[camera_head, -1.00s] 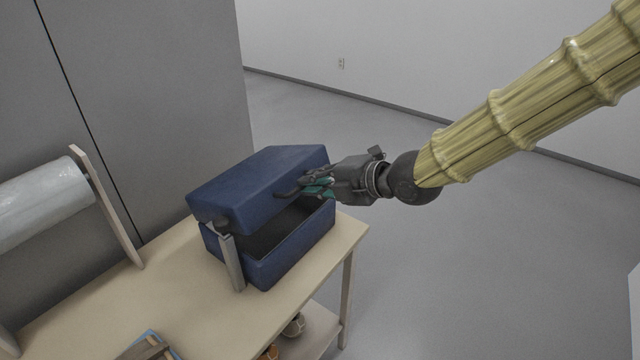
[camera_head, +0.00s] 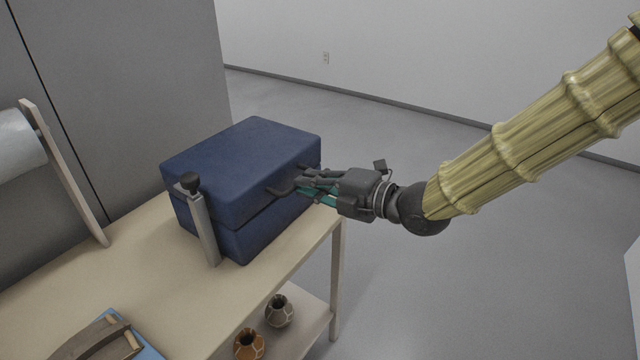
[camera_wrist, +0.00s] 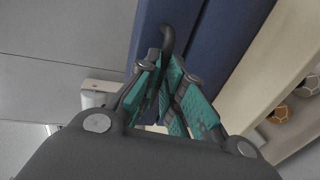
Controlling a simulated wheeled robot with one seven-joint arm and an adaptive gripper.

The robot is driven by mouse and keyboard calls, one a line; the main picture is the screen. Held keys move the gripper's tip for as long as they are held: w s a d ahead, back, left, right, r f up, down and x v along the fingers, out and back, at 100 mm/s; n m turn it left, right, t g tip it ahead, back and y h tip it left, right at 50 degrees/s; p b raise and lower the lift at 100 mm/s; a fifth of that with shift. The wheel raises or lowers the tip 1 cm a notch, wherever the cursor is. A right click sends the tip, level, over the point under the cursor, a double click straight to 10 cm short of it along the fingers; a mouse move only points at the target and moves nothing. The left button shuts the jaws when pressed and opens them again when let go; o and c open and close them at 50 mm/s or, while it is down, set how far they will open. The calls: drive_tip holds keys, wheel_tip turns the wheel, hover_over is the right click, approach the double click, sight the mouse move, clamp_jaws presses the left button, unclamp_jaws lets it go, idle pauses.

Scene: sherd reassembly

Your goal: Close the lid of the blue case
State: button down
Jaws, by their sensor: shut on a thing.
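The blue case (camera_head: 238,240) stands on the wooden table, with its lid (camera_head: 240,165) down on the base or very nearly so; only a thin dark seam shows between them. A dark curved handle (camera_head: 280,189) sticks out from the front of the lid, and it also shows in the wrist view (camera_wrist: 167,42). My gripper (camera_head: 300,186) is at the case's front right side, its teal-padded fingers shut on the handle. In the wrist view the fingers (camera_wrist: 165,72) close around the handle's lower part. The far side of the case is hidden.
A grey post with a black knob (camera_head: 203,225) stands at the case's left side. A film roll on a wooden stand (camera_head: 62,170) is at the left. A blue-edged item (camera_head: 147,349) lies at the table's front (camera_head: 110,285). Two pots (camera_head: 279,311) sit on the lower shelf.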

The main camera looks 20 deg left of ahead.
drive_tip(key=shift+s+f+b, duration=0.25)
drive_tip(key=shift+f+b, duration=0.15)
drive_tip(key=shift+f, duration=0.5)
drive_tip(key=shift+d+f, duration=0.1)
drive_tip(key=shift+f, duration=0.1)
drive_tip(key=c, duration=1.5)
unclamp_jaws()
drive_tip(key=shift+f, duration=0.15)
drive_tip(key=shift+c, duration=0.2)
drive_tip(key=shift+w+a+r, duration=0.15)
drive_tip(key=shift+a+r, duration=0.05)
drive_tip(key=shift+r, duration=0.05)
drive_tip(key=shift+w+d+r, duration=0.1)
drive_tip(key=shift+d+r, duration=0.05)
drive_tip(key=shift+r, duration=0.05)
drive_tip(key=v, duration=1.2)
drive_tip(key=shift+r, duration=0.1)
